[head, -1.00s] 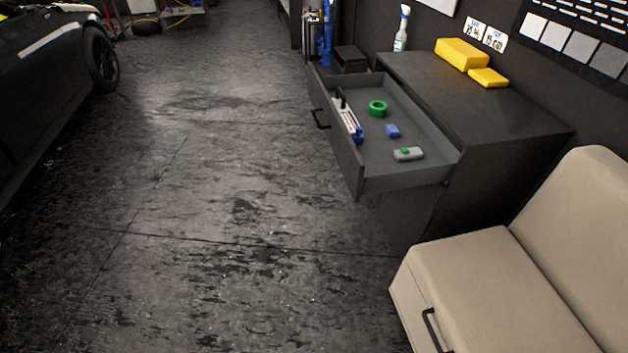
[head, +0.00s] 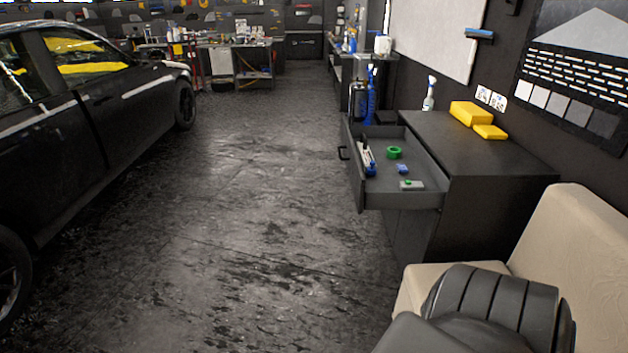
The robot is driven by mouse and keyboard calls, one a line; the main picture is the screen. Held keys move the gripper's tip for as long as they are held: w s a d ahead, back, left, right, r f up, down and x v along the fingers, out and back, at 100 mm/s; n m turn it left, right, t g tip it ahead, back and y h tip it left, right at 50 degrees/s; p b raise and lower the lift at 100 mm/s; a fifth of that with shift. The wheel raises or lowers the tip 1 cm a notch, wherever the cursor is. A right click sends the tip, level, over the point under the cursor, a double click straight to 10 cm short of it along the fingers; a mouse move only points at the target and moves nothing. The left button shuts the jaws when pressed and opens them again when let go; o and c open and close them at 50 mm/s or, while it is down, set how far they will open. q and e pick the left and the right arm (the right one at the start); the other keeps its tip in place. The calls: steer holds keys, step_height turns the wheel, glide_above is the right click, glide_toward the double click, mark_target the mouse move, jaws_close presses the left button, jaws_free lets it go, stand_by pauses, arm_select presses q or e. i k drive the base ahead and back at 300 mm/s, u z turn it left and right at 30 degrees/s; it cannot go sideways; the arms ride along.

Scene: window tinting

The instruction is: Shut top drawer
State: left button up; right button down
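The top drawer (head: 404,198) of the dark cabinet (head: 492,160) is pulled out toward the left, over the floor. Its front carries a black handle (head: 343,153). Inside lie a green tape ring (head: 394,152), a small blue item (head: 402,169), a grey block with a green spot (head: 412,185) and a blue-and-white tool (head: 367,158). A grey part of my arm shows at the bottom right, in front of the beige seat. Neither gripper is in view.
A beige seat (head: 565,240) stands nearer than the cabinet, on the right. A black car (head: 95,120) is on the left. The floor (head: 240,200) between is clear.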

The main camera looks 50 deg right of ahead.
mark_target(382, 191)
steer(key=z, duration=0.1)
steer(key=i, duration=1.3)
steer(key=z, duration=0.5)
steer(key=i, duration=1.75)
steer(key=z, duration=1)
